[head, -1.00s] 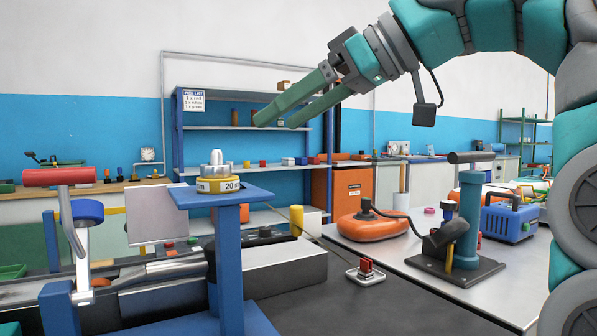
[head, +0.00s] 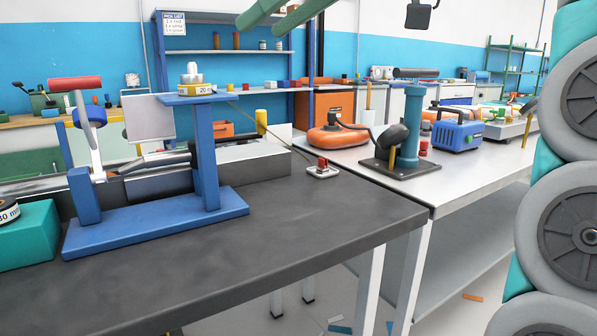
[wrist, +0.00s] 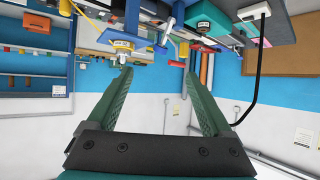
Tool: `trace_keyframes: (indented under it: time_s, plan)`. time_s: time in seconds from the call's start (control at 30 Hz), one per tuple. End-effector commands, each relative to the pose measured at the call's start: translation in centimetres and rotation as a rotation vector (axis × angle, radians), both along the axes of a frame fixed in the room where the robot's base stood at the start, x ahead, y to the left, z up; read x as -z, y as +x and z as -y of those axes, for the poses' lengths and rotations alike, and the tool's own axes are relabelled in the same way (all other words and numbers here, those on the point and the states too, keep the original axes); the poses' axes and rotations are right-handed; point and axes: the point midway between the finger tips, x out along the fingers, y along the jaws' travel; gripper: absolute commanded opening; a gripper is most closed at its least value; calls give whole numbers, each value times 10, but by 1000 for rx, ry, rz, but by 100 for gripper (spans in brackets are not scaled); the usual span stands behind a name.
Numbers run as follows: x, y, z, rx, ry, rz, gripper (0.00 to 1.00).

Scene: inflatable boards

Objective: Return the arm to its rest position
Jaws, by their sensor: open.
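My gripper (wrist: 157,90) shows in the wrist view with its two green fingers apart and nothing between them. In the head view only the green fingers (head: 285,18) show at the top edge, above the benches; the rest of the gripper is cut off. The wrist picture looks upside down, with the benches along its top.
A blue stand (head: 207,150) with a yellow-banded weight (head: 194,82) stands on the dark bench (head: 300,235). An orange device (head: 338,136), a teal pump (head: 411,125) and a blue machine (head: 457,136) stand on the light table (head: 450,180). The air above the dark bench's front is clear.

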Motion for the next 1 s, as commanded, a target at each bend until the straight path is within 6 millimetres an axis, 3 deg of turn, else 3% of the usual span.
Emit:
trace_keyframes:
  time_s: [0.27, 0.57, 0.77, 1.0]
  plan:
    - [17, 3, -3, 26, -20, -65, 84]
    - [52, 7, -7, 82, -56, -177, 84]
    - [100, 7, -7, 160, -111, -302, 84]
    - [190, -2, 5, 311, -215, -489, 84]
